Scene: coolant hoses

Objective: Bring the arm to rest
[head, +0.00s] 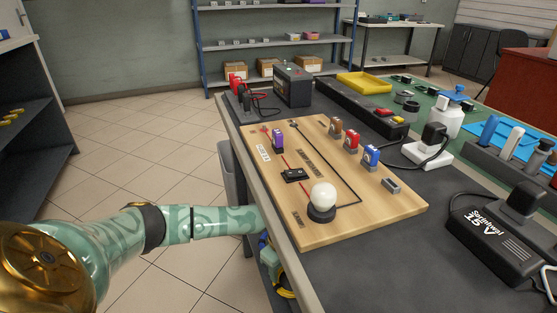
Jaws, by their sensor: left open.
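My left arm (222,222) comes in from the left, pale green with dark joint bands, and reaches level toward the left edge of the workbench (262,175). My right arm and gripper are not in view.
A wooden board (335,225) with a white bulb (322,196), a black switch (295,175) and coloured blocks lies on the bench. A black battery (293,85) stands behind it. A dark shelf unit (35,110) is at left; the tiled floor (145,140) between is clear.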

